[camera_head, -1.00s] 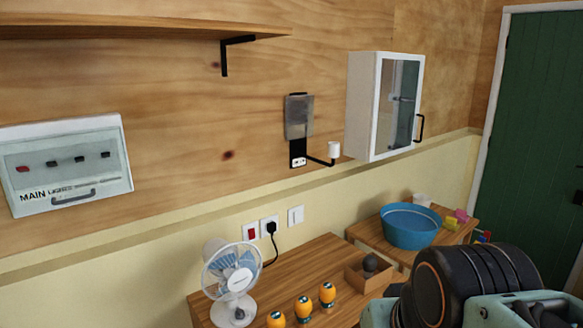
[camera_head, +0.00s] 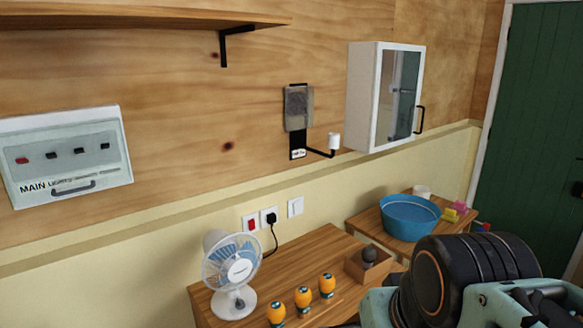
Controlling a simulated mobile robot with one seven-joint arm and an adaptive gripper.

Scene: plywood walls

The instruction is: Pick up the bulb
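I cannot surely make out the bulb. A dark rounded object (camera_head: 369,253) sits in a small open wooden box (camera_head: 366,272) on the wooden table; it is too small to tell whether it is the bulb. A white cylinder (camera_head: 334,141) sits on the end of a black wall bracket (camera_head: 298,154); I cannot tell whether it is a bulb or a socket. My black and teal arm fills the lower right, in front of the table's right part. My gripper's fingertips do not show.
A white fan (camera_head: 240,271) and several orange items (camera_head: 303,296) stand on the table (camera_head: 310,258). A blue basin (camera_head: 409,218) is on a second table. A glass-fronted cabinet (camera_head: 361,98), a main-lights panel (camera_head: 66,157) and a shelf (camera_head: 130,20) are on the wall.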

